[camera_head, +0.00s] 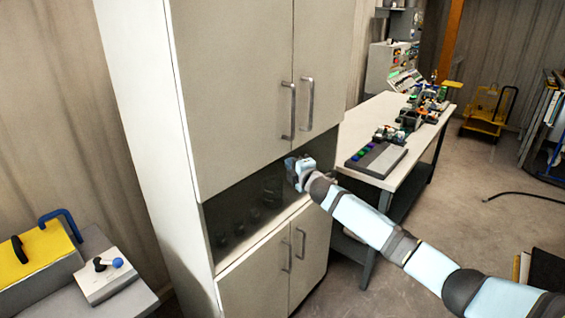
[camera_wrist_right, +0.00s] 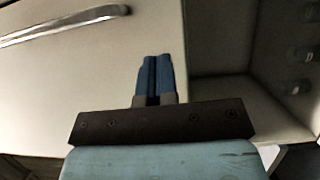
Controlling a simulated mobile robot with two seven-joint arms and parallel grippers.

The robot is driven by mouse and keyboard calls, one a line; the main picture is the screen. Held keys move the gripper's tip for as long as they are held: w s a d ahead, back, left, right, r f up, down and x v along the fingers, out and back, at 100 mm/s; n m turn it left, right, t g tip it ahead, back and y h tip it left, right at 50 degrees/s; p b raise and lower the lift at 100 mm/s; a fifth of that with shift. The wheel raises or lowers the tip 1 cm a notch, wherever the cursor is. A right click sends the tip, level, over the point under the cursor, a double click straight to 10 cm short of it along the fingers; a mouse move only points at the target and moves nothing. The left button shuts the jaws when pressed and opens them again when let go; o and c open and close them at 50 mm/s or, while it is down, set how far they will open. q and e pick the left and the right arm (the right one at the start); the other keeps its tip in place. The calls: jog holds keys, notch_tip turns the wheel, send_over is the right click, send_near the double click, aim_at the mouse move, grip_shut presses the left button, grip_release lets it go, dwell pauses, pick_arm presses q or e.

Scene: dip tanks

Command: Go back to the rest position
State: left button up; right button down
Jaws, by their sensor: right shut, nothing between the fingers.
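My right gripper (camera_head: 291,164) is in front of the open shelf niche of a tall white cabinet (camera_head: 235,90). In the right wrist view the two blue fingers of my right gripper (camera_wrist_right: 155,62) are together, with nothing between them. A pale cabinet door fills the left of that view, with a metal handle (camera_wrist_right: 65,22) at its top. My right arm reaches in from the lower right in the head view. My left gripper is not in view.
Dark round items (camera_head: 240,228) stand in the dim niche. A white table (camera_head: 385,115) with equipment stands right of the cabinet. A grey bench (camera_head: 118,300) with a yellow box (camera_head: 40,258) is at lower left. Open floor (camera_head: 480,215) lies at right, with a yellow cart (camera_head: 488,110) behind.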

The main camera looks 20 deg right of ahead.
jog(key=s+d+b, duration=0.1)
jog(key=s+d, duration=0.3)
jog(key=s, duration=0.3)
jog(key=s+a+f+m+g+y, duration=0.1)
jog(key=s+a+f+m+g, duration=0.15)
jog(key=s+a+f, duration=0.6)
jog(key=s+a+f+m+g+y, duration=0.1)
jog(key=s+a+f+m, duration=0.35)
jog(key=s+f, duration=0.6)
pick_arm(q)
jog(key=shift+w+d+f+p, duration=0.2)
jog(key=shift+p, duration=0.45)
pick_arm(e)
jog(key=s+a+f+m+g, duration=0.1)
jog(key=s+a+f+m, duration=0.1)
jog(key=s, duration=0.5)
jog(key=s+a+f+m+g, duration=0.1)
jog(key=s+a+f+m, duration=0.2)
jog(key=s, duration=0.5)
jog(key=s+a+f+m+g, duration=0.1)
jog(key=s+a+f+m, duration=0.2)
jog(key=s, duration=0.5)
notch_tip(320, 180, down, 2)
jog(key=shift+f+m+g, duration=0.15)
jog(key=shift+m+g, duration=0.2)
jog(key=shift+m, duration=0.15)
jog(key=shift+a, duration=0.1)
